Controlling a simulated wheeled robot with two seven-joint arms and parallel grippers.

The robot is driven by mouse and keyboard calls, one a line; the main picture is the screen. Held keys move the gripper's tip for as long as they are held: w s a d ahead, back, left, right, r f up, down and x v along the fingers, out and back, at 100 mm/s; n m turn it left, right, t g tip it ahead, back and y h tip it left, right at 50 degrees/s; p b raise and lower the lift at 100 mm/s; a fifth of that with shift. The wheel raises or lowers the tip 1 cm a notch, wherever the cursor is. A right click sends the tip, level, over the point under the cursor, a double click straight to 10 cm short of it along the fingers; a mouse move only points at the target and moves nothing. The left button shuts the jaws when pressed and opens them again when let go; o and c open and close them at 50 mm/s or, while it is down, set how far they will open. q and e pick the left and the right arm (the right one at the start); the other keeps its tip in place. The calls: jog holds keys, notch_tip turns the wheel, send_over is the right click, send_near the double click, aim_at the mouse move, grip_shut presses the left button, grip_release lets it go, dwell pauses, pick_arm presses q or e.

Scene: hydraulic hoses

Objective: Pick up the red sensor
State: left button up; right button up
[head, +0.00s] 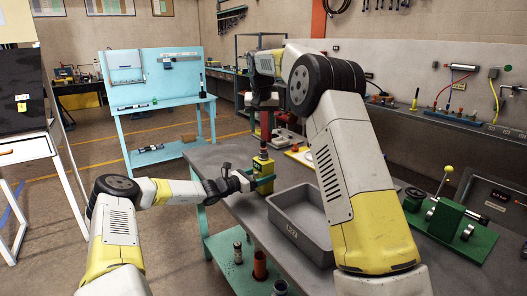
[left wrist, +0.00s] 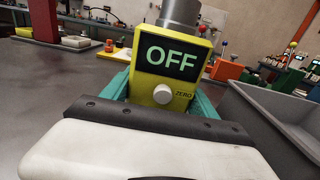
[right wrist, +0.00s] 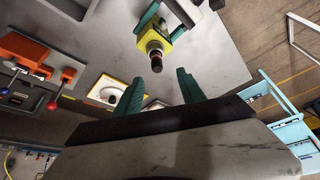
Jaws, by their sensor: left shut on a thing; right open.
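My left gripper (head: 263,181) is shut on a yellow display unit (head: 262,166) and holds it upright by the near edge of the bench. In the left wrist view the unit (left wrist: 165,78) reads OFF and has a ZERO knob, and a grey metal cylinder (left wrist: 180,12) rises from its top. In the right wrist view a dark sensor tip with a red band (right wrist: 156,60) points up from the unit (right wrist: 153,42). My right gripper (right wrist: 158,86) is open and empty, with the tip ahead of its fingers and apart from them. The head view hides much of the sensor.
A grey tray (head: 285,220) lies on the bench right of the held unit. A green fixture with a yellow-knobbed lever (head: 452,222) stands farther right. A red post (left wrist: 42,20) stands behind in the left wrist view. Cups and cylinders stand on the lower shelf (head: 225,262).

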aim_at(263, 141)
jog(key=x, duration=0.3)
jog(key=shift+w+f, duration=0.1)
jog(key=shift+f, duration=0.25)
jog(key=shift+d+x, duration=0.2)
jog(key=shift+x, duration=1.2)
jog(key=shift+d+x, duration=0.15)
jog(key=shift+x, duration=1.2)
jog(key=shift+c, duration=0.5)
grip_shut()
